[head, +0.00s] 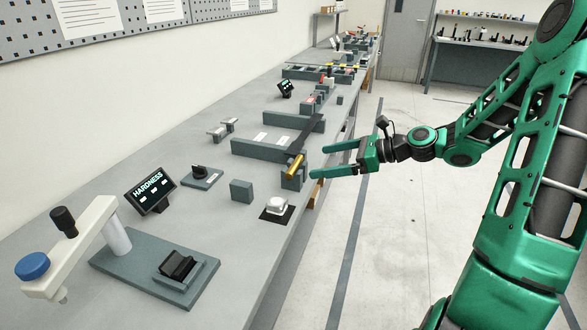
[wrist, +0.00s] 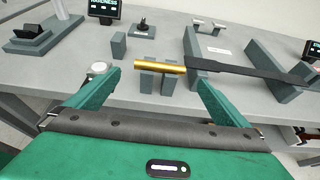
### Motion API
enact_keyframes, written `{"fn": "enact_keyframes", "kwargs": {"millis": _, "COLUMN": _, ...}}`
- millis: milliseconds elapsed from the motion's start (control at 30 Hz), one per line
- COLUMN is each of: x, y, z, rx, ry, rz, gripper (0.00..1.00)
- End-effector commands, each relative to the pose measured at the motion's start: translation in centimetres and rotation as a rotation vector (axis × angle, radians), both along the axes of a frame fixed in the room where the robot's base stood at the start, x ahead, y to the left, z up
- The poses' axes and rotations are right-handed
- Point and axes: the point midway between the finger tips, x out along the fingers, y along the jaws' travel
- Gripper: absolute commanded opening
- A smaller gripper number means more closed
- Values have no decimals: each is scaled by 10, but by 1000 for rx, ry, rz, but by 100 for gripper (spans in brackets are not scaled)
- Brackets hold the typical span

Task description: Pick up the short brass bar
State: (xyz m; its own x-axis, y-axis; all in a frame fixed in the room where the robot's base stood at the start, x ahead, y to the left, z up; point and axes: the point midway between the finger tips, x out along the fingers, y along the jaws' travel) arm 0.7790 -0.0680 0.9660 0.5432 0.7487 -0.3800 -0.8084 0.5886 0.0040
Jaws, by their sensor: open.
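The short brass bar (head: 295,167) lies on a grey notched support block (head: 291,182) near the front edge of the bench. In the wrist view the brass bar (wrist: 160,67) lies crosswise on two grey uprights, roughly between my finger lines and beyond the tips. My gripper (head: 318,160) is open and empty, to the right of the bar in the head view, with its fingers pointing left toward it. The fingertips look apart from the bar. In the wrist view my gripper (wrist: 157,80) shows both green fingers spread wide.
A dark flat bar (head: 306,134) rests across grey blocks just beyond the brass bar, its end close to it. A white round-topped item (head: 277,205) and a grey block (head: 241,190) stand nearby. The hardness tester (head: 118,238) is at front left. The aisle right of the bench is clear.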

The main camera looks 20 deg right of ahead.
Motion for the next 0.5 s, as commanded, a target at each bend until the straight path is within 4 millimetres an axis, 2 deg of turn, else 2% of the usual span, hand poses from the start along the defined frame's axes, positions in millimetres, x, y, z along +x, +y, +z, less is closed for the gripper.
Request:
{"fn": "enact_keyframes", "kwargs": {"millis": 100, "x": 8, "y": 12, "z": -6, "rx": -1, "ry": 0, "rz": 2, "gripper": 100}}
{"fn": "enact_keyframes", "kwargs": {"millis": 500, "x": 24, "y": 32, "z": -20, "rx": -3, "ry": 1, "rz": 4, "gripper": 100}}
